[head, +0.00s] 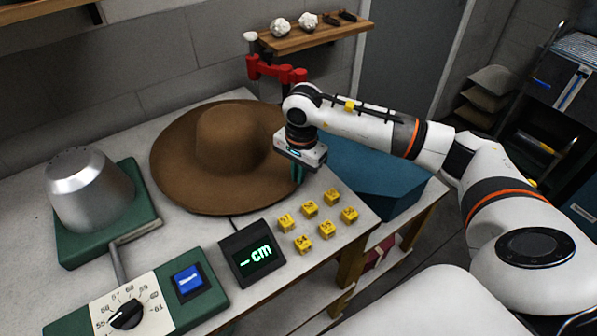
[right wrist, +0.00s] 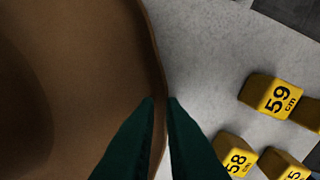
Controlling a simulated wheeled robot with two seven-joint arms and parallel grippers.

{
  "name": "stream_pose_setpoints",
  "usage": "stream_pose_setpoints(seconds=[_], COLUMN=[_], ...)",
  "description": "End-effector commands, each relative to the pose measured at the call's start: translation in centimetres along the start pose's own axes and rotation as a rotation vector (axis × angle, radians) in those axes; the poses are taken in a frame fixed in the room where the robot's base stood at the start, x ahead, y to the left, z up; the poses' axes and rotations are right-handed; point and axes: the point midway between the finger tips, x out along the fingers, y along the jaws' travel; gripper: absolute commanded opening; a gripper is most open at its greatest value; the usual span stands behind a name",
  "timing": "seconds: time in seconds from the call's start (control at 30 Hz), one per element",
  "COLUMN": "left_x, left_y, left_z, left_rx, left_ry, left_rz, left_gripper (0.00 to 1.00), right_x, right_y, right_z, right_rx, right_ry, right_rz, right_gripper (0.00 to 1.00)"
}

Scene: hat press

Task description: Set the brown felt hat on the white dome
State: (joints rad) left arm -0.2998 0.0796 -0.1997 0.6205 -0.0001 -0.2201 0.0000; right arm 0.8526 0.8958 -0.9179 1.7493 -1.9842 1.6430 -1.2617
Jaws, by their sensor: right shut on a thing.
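The brown felt hat (head: 225,140) lies crown up on the table, its wide brim spread out; it also fills the left of the right wrist view (right wrist: 75,70). The dome (head: 90,190), pale silver-white, stands bare on a green base at the left. My right gripper (head: 298,175) is at the right edge of the hat's brim, its green fingers (right wrist: 162,105) shut on the brim edge. My left gripper is not in view.
Several yellow size blocks (head: 327,229) stand right of the hat. A display (head: 252,256) and a green dial panel (head: 130,310) lie in front. A teal box (head: 375,180) is behind my right gripper. A red clamp (head: 275,72) and wooden shelf (head: 315,33) are at the back.

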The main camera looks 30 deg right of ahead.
Motion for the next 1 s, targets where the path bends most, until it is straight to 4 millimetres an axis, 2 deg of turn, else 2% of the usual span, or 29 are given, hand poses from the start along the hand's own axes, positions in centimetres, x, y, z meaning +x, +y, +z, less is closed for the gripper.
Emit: stream_pose_setpoints(seconds=[0.07,0.1,0.23,0.27,0.53,0.67,0.77,1.0], left_x=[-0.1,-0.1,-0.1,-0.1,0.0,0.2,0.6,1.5], left_y=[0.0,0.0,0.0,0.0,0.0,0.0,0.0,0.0], left_z=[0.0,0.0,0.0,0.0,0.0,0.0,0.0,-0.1], left_rx=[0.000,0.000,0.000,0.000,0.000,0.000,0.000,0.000], left_ry=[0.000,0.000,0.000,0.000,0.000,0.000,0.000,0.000], left_rz=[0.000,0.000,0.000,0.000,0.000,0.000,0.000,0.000], left_gripper=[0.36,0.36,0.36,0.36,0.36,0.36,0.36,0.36], right_x=[-0.1,-0.1,-0.1,-0.1,-0.1,-1.0,-2.6,-7.9], right_y=[0.0,0.0,0.0,0.0,0.0,0.0,0.0,0.1], right_z=[0.0,0.0,0.0,0.0,0.0,0.0,0.1,0.0], right_rx=[0.000,0.000,0.000,0.000,0.000,0.001,0.000,0.000], right_ry=[0.000,0.000,0.000,0.000,0.000,0.000,-0.002,-0.002], right_rz=[0.001,0.001,0.001,0.001,-0.002,0.002,0.004,0.006], right_gripper=[0.00,0.10,0.32,0.34,0.34,0.34,0.34,0.34])
